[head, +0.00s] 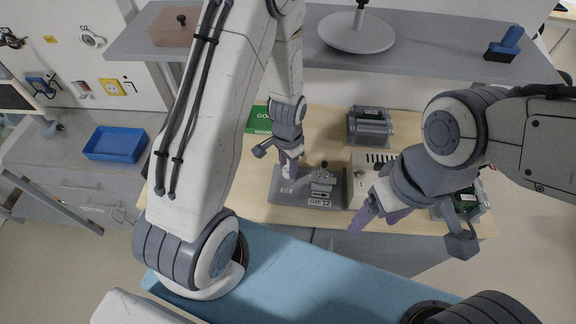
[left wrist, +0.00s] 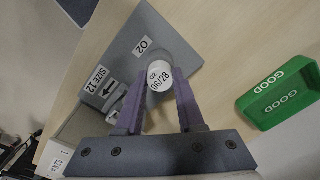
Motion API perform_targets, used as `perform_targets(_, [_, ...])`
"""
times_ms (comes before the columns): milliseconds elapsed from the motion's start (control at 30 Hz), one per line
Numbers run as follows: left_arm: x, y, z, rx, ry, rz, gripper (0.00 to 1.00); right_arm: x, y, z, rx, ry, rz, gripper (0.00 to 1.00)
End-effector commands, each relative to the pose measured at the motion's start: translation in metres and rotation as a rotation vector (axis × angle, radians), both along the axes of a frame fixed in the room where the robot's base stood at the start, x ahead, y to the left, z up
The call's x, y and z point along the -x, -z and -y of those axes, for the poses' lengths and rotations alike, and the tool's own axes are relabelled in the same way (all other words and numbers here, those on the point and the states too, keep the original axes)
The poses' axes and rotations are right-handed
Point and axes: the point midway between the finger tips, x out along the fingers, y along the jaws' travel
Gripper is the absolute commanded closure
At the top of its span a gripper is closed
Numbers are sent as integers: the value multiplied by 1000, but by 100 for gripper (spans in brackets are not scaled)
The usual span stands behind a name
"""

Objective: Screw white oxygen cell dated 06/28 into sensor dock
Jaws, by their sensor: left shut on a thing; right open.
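The white oxygen cell (left wrist: 159,76), marked O2 06/28, sits between the purple fingers of my left gripper (left wrist: 158,105), which is shut on it. In the head view my left gripper (head: 289,168) points down over the left part of the grey sensor dock (head: 318,203). The dock also shows in the left wrist view (left wrist: 150,25), with an O2 label beside the cell and a SIZE 12 arrow block. The cell hides the socket, so I cannot tell whether it is seated or just above. My right gripper (head: 384,213) is open and empty, right of the dock.
A green GOOD tray (left wrist: 283,93) lies beside the dock; part of it shows in the head view (head: 257,120). A beige box (head: 361,181) stands close to the dock's right. A grey shelf (head: 290,45) overhangs the bench behind. A blue tray (head: 115,144) is far left.

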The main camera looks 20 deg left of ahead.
Motion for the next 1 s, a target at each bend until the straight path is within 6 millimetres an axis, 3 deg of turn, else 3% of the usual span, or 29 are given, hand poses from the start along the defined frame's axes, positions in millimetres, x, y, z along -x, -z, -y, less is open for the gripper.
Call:
perform_targets(33, [0,0,0,0,0,0,100,0,0,0,0,0,0,26])
perform_targets(67, [0,0,0,0,0,0,51,0,0,0,0,0,0,26])
perform_targets(100, [0,0,0,0,-1,0,40,0,0,0,0,0,0,26])
perform_targets(467, [0,0,0,0,-42,0,40,0,0,0,0,0,0,26])
perform_targets(1000, [0,0,0,0,-760,0,40,0,-5,0,0,0,0,26])
